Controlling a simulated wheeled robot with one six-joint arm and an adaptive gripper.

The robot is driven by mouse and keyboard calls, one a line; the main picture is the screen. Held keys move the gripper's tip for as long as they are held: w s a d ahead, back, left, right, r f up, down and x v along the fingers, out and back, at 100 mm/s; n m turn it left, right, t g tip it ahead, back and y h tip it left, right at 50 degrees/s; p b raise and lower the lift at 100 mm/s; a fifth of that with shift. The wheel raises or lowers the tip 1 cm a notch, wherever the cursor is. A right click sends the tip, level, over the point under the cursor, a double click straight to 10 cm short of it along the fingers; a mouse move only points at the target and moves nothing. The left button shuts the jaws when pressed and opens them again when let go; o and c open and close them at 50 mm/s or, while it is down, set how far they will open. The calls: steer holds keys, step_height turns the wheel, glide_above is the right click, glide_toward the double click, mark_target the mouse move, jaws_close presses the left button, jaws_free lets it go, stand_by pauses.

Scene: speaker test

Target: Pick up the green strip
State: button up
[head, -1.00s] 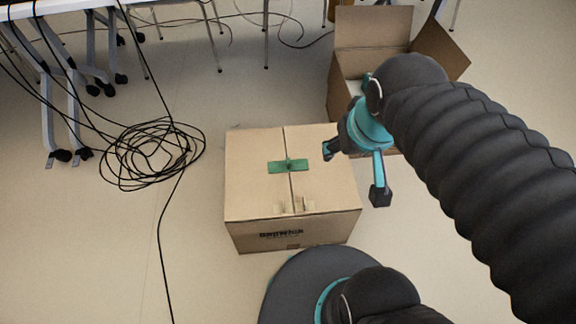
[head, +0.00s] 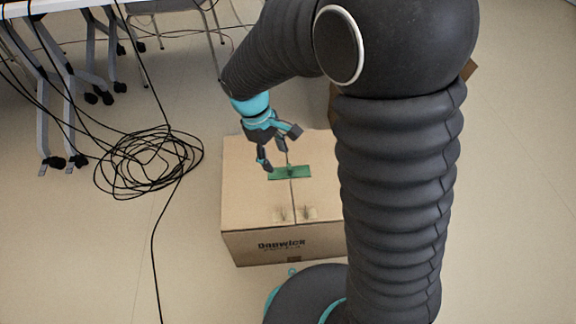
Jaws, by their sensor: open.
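The green strip (head: 290,173) lies across the middle seam of the top of a closed cardboard box (head: 245,205), with a small raised part near its centre. My gripper (head: 275,161) is open, with its fingers pointing down, at the far-left side of the strip in the picture. One fingertip shows close to the strip's left end. I cannot tell whether it touches the strip or how high it is above the box.
A coil of black cable (head: 148,162) lies on the floor left of the box. Table legs and chairs stand at the upper left. My arm covers much of the right side, hiding most of an open box behind. Floor at the far right is clear.

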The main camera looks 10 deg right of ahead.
mark_target(288, 167)
steer(key=w+a+f+n+h, duration=0.1)
steer(key=w+n+h, duration=0.1)
steer(key=w+n, duration=0.5)
steer(key=shift+t, duration=0.3)
steer(key=b+x, duration=0.1)
steer(key=x, duration=0.3)
steer(key=b+x, duration=0.1)
steer(key=x, duration=0.4)
steer(key=b+x, duration=0.1)
steer(key=x, duration=0.3)
steer(key=shift+s+a+f, duration=0.1)
steer(key=shift+a+f, duration=0.05)
steer(key=shift+f, duration=0.35)
steer(key=c, duration=0.8)
